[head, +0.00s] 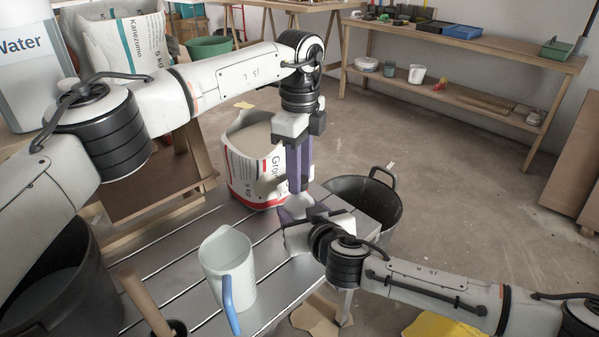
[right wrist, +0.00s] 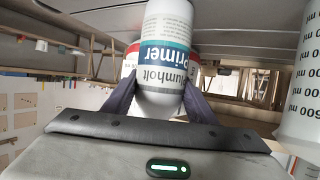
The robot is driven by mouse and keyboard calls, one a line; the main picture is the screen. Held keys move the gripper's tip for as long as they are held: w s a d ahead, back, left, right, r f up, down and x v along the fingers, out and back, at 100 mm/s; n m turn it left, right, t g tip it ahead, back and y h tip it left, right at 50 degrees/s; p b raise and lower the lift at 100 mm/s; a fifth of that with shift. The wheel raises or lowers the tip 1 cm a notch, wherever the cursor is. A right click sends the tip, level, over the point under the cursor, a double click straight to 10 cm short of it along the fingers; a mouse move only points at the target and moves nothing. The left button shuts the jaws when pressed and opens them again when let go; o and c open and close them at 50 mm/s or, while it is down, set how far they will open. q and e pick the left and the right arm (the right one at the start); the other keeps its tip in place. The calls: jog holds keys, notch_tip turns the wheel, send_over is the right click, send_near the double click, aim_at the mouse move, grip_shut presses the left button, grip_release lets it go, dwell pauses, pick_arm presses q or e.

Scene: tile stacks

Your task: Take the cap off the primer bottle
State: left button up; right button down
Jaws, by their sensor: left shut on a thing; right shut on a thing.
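The primer bottle (right wrist: 165,85) is white with a blue and white label reading "primer", upside down in the right wrist view. My right gripper (right wrist: 155,100) is shut on it; in the head view this gripper (head: 297,212) is above the table, with a white part of the bottle (head: 298,202) showing between its fingers. My left gripper (head: 299,185) points straight down directly above the bottle, its purple fingers shut at the bottle's top. The cap is hidden by these fingers, and I cannot tell whether it is still seated on the bottle.
A white measuring jug (head: 227,262) with a blue handle stands on the slatted table (head: 180,270). A grout bag (head: 250,165) is behind my grippers. A black bucket (head: 375,195) stands beyond the table's right edge, and another (head: 60,290) at left.

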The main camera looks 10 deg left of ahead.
pick_arm(q)
jog(key=shift+r, duration=0.15)
jog(key=shift+r, duration=0.95)
jog(key=shift+r, duration=2)
pick_arm(e)
jog(key=shift+d, duration=0.1)
jog(key=c, duration=0.7)
grip_release()
